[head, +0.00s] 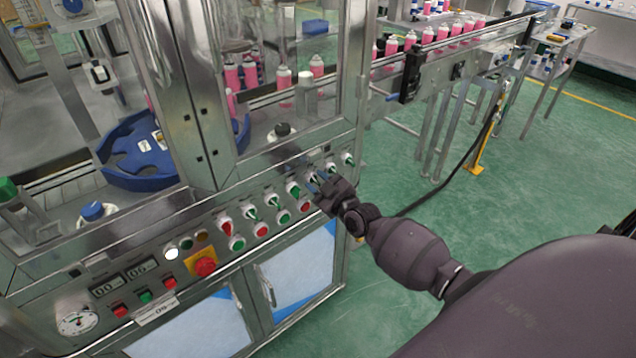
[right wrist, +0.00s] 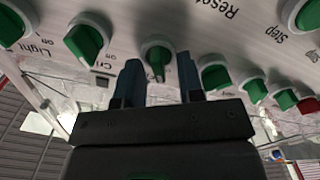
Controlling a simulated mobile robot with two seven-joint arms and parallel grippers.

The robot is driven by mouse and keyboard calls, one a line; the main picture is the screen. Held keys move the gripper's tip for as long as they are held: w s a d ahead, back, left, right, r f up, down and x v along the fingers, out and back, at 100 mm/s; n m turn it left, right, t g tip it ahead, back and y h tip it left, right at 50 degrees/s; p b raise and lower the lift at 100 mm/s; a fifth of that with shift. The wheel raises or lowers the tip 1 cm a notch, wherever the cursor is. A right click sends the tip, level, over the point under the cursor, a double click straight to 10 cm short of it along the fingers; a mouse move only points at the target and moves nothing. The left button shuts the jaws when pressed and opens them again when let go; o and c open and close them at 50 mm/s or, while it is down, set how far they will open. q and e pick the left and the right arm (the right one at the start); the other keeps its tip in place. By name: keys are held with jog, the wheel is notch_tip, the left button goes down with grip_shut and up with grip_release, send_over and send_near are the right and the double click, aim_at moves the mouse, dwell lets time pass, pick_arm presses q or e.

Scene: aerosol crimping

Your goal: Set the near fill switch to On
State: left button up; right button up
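In the head view, the machine's front panel (head: 165,287) carries a row of rotary switches with white collars. My right gripper (head: 322,184) is at the right part of the upper row. In the right wrist view, which is upside down, my right gripper (right wrist: 158,78) is open, with one dark finger on each side of a green switch knob (right wrist: 157,61). Gaps show between knob and fingers. The knob's handle points straight along the fingers. Its own label is hidden or unreadable, so I cannot tell whether it is the near fill switch. My left gripper is not in view.
Neighbouring green knobs stand close on both sides, one beside the left finger (right wrist: 87,41) and one beside the right (right wrist: 215,74). A red emergency button (head: 204,266) is further left on the panel. Pink cans (head: 410,41) line the conveyor behind. Green floor (head: 560,160) at right is open.

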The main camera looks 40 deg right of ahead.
grip_shut()
jog(key=shift+m, duration=0.4)
jog(key=m, duration=1.1)
jog(key=shift+d, duration=0.4)
jog(key=shift+o, duration=0.3)
grip_release()
jog(key=shift+s, duration=0.1)
